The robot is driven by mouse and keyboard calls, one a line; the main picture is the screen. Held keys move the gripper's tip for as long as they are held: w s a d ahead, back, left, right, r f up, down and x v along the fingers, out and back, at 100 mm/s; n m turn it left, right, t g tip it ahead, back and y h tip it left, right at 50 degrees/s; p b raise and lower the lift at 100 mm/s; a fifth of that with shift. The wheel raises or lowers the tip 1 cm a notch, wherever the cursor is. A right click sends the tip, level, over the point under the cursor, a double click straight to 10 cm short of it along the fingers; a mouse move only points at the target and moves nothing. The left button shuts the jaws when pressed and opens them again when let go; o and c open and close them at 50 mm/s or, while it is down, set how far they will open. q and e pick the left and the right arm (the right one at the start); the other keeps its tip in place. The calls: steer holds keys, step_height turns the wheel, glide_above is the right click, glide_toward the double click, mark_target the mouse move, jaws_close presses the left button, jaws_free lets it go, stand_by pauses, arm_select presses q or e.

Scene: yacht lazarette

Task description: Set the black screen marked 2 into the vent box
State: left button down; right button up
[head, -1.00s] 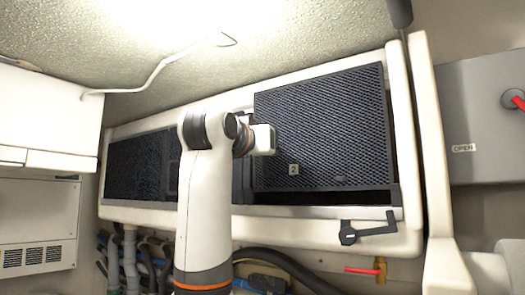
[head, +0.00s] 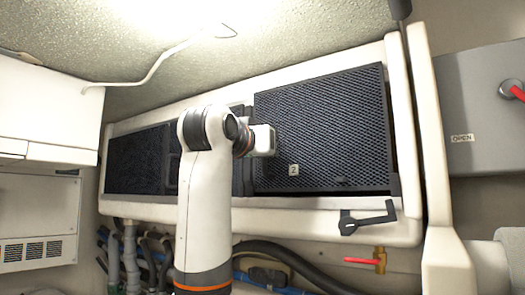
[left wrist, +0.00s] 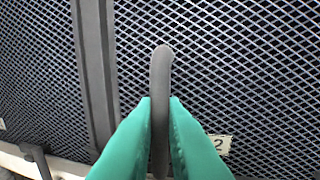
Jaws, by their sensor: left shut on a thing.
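The black mesh screen marked 2 (head: 330,125) is at the right-hand opening of the vent box (head: 300,212). It looks nearly flush, with a thin dark gap along its right edge; whether it is fully seated cannot be told. My left gripper (head: 272,141) is at the screen's left part. In the left wrist view its green fingertips are shut on an upright dark handle (left wrist: 161,75) in front of the mesh, with the 2 label (left wrist: 220,144) to the right. My right gripper is not in view.
A second black screen (head: 138,162) fills the left opening, beyond a divider (left wrist: 97,75). A black latch lever (head: 368,218) is on the box's lower right rim. Hoses (head: 290,262) and a red-handled valve (head: 378,262) lie below. A grey panel (head: 485,120) stands at right.

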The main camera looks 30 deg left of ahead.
arm_select(q)
steer(key=shift+f+b, duration=0.75)
steer(key=shift+f, duration=0.1)
steer(key=c, duration=1.4)
jaws_free()
steer(key=shift+s, duration=0.1)
steer(key=shift+f, duration=0.1)
steer(key=shift+s, duration=0.1)
steer(key=s+b, duration=0.4)
steer(key=s, duration=0.7)
steer(key=shift+s+d, duration=0.3)
steer(key=shift+s, duration=0.1)
